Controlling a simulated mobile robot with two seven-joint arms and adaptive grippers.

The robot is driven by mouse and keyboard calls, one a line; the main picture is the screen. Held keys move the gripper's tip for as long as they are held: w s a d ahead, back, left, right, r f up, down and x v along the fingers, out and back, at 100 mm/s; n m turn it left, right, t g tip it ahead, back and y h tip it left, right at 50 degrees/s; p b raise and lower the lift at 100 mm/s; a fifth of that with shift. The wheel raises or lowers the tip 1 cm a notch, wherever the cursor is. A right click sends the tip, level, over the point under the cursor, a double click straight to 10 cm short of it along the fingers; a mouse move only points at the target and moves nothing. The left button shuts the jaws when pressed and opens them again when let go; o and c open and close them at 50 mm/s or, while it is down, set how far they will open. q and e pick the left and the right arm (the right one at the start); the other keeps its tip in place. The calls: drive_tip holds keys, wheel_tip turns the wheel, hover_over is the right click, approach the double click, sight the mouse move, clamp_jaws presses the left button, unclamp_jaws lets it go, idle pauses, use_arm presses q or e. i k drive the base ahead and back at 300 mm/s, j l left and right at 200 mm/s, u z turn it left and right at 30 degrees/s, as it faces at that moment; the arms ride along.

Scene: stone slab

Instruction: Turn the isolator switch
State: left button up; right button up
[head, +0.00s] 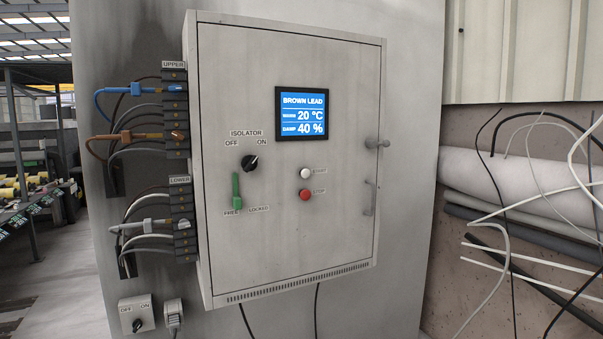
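The isolator switch (249,162) is a black rotary knob on the front of a grey cabinet door (340,230), under the label ISOLATOR. OFF is printed at its upper left and ON at its upper right. Its light pointer mark appears to point up and right, toward ON. Below it a green lever (237,190) hangs upright, its lower end by FREE, with LOCKED to the right. The display (303,113) reads BROWN LEAD, 20 °C and DAMP 40 %. Neither of my grippers is in view.
White (306,173) and red (304,194) buttons sit right of the knob. The door handle (370,197) juts out at right. Leads enter the upper (174,110) and lower (183,220) terminal blocks. A small OFF/ON switch box (136,315) is lower left. Loose cables hang at right.

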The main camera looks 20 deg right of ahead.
sight(250, 163)
drive_tip(key=i+l, duration=0.3)
drive_tip(key=l, duration=0.15)
drive_tip(key=i+l, duration=0.25)
drive_tip(key=l, duration=0.2)
drive_tip(key=i+l, duration=0.3)
drive_tip(key=l, duration=0.15)
drive_tip(key=i+l, duration=0.25)
drive_tip(key=l, duration=0.2)
